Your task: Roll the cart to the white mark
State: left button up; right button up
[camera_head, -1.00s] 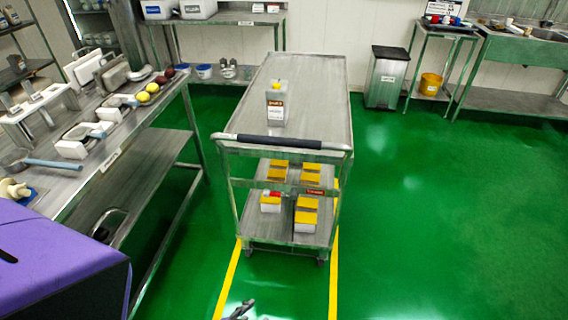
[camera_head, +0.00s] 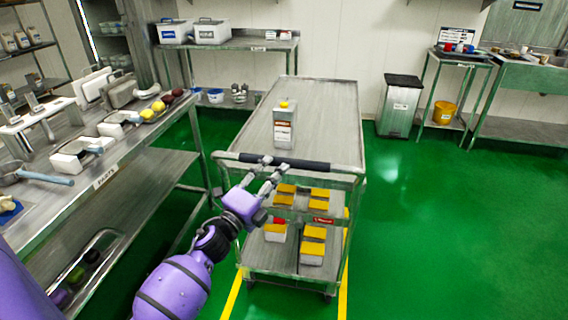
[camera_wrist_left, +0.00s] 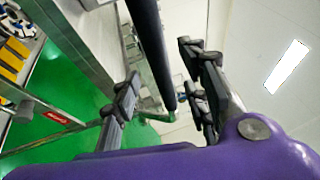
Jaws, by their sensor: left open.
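The steel cart (camera_head: 345,125) stands ahead of me, its black push handle (camera_head: 310,165) toward me. A tin with a yellow cap (camera_head: 284,125) stands on its top; yellow-and-white boxes (camera_head: 313,245) sit on its lower shelf. My left gripper (camera_head: 270,167) is at the left part of the handle, fingers spread. In the left wrist view the black handle (camera_wrist_left: 152,45) runs between the open fingers (camera_wrist_left: 162,70); I cannot tell whether they touch it. No white mark shows on the floor. My right gripper is not in view.
Yellow floor lines (camera_head: 344,285) run on both sides of the cart's near end. A workbench (camera_head: 125,160) with tools stands close on the left. A back table (camera_head: 262,45), a bin (camera_head: 399,105) and a side table (camera_head: 455,60) line the wall. Green floor (camera_head: 440,220) is open on the right.

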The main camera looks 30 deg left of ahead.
pick_arm(q)
jog(key=x, duration=0.5)
jog(key=shift+w, duration=0.25)
grip_shut()
